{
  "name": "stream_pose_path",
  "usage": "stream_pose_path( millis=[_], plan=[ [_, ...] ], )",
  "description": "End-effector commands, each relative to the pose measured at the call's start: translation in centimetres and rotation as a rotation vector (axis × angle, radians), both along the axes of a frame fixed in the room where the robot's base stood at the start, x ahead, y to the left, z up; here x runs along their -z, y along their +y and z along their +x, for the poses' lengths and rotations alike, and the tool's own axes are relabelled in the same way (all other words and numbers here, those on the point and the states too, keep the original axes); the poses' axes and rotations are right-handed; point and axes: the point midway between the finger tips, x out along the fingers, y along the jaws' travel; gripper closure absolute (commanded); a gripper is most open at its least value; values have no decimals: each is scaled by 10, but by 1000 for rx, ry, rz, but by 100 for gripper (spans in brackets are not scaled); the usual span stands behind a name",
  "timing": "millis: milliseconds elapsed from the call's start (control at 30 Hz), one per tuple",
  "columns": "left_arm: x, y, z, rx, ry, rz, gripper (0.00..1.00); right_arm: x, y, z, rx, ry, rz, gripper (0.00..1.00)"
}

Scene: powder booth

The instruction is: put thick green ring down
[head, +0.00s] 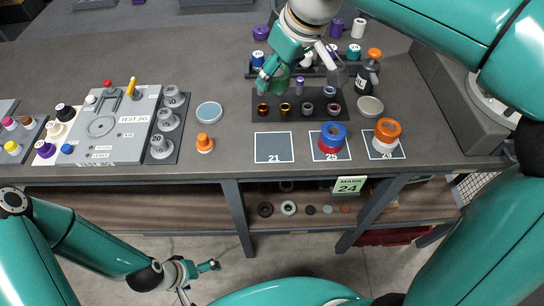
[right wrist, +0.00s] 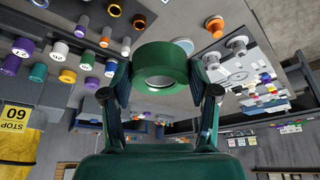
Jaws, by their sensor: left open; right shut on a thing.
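A thick green ring (right wrist: 160,58) is clamped between the fingers of my right gripper (right wrist: 162,85), with its round opening facing the camera in the right wrist view. In the head view the green ring (head: 278,77) is partly hidden by my right gripper (head: 285,72), over the left part of the dark rack area. Whether the ring touches anything below cannot be told. My left gripper (head: 196,279) is open and empty, low in front of the bench.
Square 21 (head: 274,147) is empty. Beside it, a blue ring (head: 333,131) sits over a red one, and an orange ring (head: 387,128) over a white one. A dark tray (head: 262,118) with small rings, a black bottle (head: 368,75) and a test jig (head: 118,125) stand nearby.

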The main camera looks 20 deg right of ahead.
Motion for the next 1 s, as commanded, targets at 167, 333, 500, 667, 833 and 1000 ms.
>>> stream_pose_path(
  millis=[167, 333, 500, 667, 833, 1000],
  plan=[
    [10, 0, 0, 0, -1, 0, 0, 7, 6, -10, -59, 4, -3, 86],
    [14, 0, 0, 0, -1, 0, 0, 46, 5, -11, -57, 8, -4, 86],
    [17, 0, 0, 0, -1, 0, 0, 92, 5, -10, -56, 9, -5, 86],
    [19, 0, 0, 0, -1, 0, 0, 128, 5, -10, -55, 7, -5, 86],
    [19, 0, 0, 0, -1, 0, 0, 146, 5, -9, -55, 2, -4, 86],
    [20, 0, 0, 0, -1, 0, 0, 159, 5, -10, -56, 4, -4, 86]
  ],
)
